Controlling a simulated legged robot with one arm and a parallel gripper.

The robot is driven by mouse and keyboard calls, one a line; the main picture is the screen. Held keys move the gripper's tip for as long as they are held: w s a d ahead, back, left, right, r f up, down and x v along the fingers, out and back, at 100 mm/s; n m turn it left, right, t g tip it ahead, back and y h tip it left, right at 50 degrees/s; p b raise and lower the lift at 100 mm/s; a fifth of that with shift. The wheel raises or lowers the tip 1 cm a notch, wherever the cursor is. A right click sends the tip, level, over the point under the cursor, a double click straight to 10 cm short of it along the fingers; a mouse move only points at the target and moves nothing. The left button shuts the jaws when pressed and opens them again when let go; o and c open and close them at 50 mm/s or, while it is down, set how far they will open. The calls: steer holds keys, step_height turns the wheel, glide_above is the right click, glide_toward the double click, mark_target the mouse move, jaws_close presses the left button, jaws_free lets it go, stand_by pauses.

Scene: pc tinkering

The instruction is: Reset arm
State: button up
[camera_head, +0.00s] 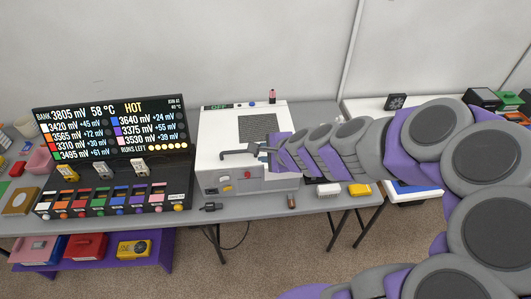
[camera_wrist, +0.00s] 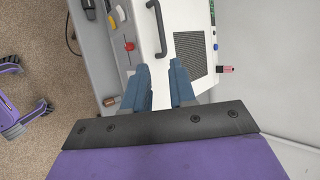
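My arm reaches in from the right over a white box (camera_head: 222,135) on the grey table. My gripper (camera_head: 266,150) is over the box, near its dark bar handle (camera_head: 238,154). In the wrist view, my gripper (camera_wrist: 160,72) shows two blue fingers spread apart with nothing between them. The handle (camera_wrist: 157,22) lies beyond the fingertips, apart from them. The box's dark mesh panel (camera_wrist: 194,52) is beside the right finger. The exact height of the fingers above the box is hard to tell.
A black display panel (camera_head: 112,128) with coloured slots stands left of the box. A dark connector (camera_head: 210,207), a white block (camera_head: 328,190) and a yellow block (camera_head: 360,189) lie along the front edge. A small pink-capped item (camera_head: 272,96) stands at the box's back.

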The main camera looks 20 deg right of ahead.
stand_by(0.5)
steer(key=s+a+r+n+g+y, duration=0.1)
steer(key=s+a+n+g, duration=0.2)
steer(key=s+a+n, duration=0.4)
steer(key=s+a+n+g, duration=0.25)
steer(key=s+n, duration=0.25)
steer(key=s, duration=0.4)
steer(key=s+d+r+n+g+h, duration=0.1)
steer(key=s+d+n+g+h, duration=0.1)
steer(key=s, duration=0.6)
steer(key=s+d+n+g+h, duration=0.2)
steer(key=s+d+n+g, duration=0.1)
steer(key=s, duration=0.4)
steer(key=shift+s+d+r+n, duration=0.4)
steer(key=shift+d+n, duration=0.3)
steer(key=shift+d, duration=0.4)
steer(key=shift+w+g, duration=0.1)
steer(key=shift+g, duration=0.15)
